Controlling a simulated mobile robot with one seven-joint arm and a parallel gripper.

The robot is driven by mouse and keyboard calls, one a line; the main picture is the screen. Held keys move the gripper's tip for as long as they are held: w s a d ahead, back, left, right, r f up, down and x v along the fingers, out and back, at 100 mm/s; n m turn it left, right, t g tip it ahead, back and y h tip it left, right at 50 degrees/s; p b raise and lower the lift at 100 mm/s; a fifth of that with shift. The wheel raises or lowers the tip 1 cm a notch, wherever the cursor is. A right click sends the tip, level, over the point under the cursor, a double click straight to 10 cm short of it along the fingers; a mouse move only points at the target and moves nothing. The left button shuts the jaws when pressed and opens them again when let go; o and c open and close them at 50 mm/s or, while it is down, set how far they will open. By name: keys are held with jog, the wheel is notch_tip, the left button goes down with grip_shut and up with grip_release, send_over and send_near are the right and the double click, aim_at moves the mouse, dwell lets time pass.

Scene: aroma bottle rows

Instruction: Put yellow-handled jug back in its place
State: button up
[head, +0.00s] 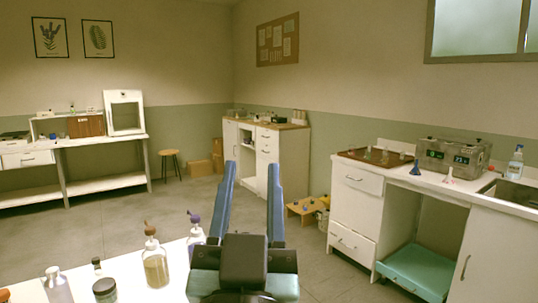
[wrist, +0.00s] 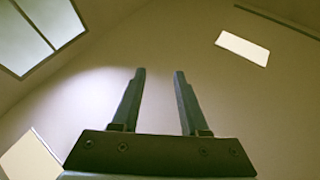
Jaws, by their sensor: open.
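My gripper (head: 251,170) stands raised in the lower middle of the head view, with its two blue fingers apart and nothing between them. In the wrist view my gripper (wrist: 160,74) is also empty, pointing up toward bare wall and ceiling. I cannot make out a yellow-handled jug for certain in either view.
A white table (head: 125,267) at the front left bears several bottles, including an amber one (head: 155,262). A low wooden step (head: 303,208) sits beyond. Open floor (head: 110,225) lies mid-room.

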jog(key=s+d+r+n+t, duration=0.1)
jog(key=s+d+r+t, duration=0.1)
jog(key=s+r, duration=0.6)
notch_tip(320, 180, up, 4)
jog(key=shift+s+f+t, duration=0.1)
jog(key=shift+s+t, duration=0.15)
jog(key=shift+t, duration=0.65)
notch_tip(320, 180, up, 13)
jog(key=p, duration=1.3)
